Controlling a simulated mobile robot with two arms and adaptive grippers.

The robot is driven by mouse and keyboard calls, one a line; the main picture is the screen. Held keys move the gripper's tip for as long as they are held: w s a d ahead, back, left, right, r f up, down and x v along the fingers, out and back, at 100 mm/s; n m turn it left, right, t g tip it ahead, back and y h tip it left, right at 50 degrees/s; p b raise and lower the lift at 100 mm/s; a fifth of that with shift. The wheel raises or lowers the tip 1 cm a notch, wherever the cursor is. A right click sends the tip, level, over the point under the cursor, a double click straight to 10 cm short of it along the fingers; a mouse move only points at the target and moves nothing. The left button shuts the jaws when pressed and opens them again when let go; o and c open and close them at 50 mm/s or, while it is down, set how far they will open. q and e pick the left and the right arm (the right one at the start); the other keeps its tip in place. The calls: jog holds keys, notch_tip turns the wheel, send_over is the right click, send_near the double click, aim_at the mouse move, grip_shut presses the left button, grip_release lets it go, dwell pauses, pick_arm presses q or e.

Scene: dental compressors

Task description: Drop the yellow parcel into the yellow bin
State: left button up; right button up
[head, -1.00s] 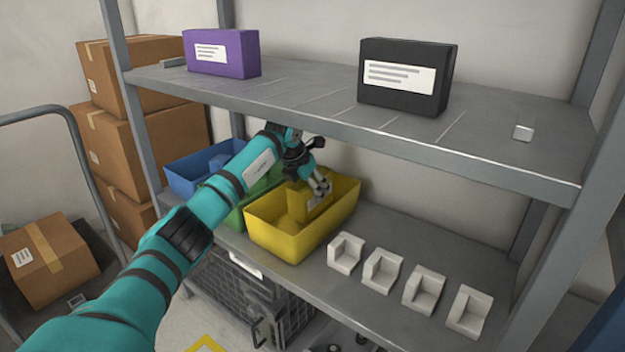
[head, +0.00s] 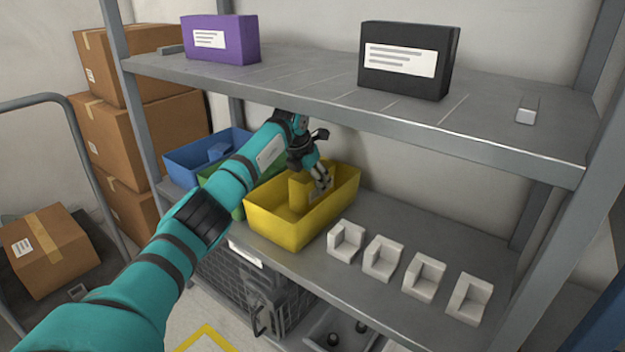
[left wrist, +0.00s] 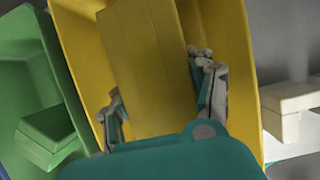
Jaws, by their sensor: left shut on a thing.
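The yellow parcel (head: 301,190) is inside the walls of the yellow bin (head: 290,232) on the lower shelf. My left gripper (head: 321,186) reaches down into the bin and is shut on the parcel. In the left wrist view the parcel (left wrist: 150,70) stands between the two fingers (left wrist: 160,100), with the bin wall (left wrist: 235,50) around it. I cannot tell whether the parcel touches the bin floor. My right gripper is not in view.
A green bin (head: 222,185) and a blue bin (head: 185,166) stand left of the yellow bin. Several white holders (head: 383,258) stand to its right. The upper shelf (head: 310,95) hangs close above my arm, carrying a purple box (head: 222,50) and a black box (head: 402,85).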

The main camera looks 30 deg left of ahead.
pick_arm(q)
jog(key=shift+f, duration=0.4)
jog(key=o, duration=1.4)
jog(key=shift+o, duration=0.2)
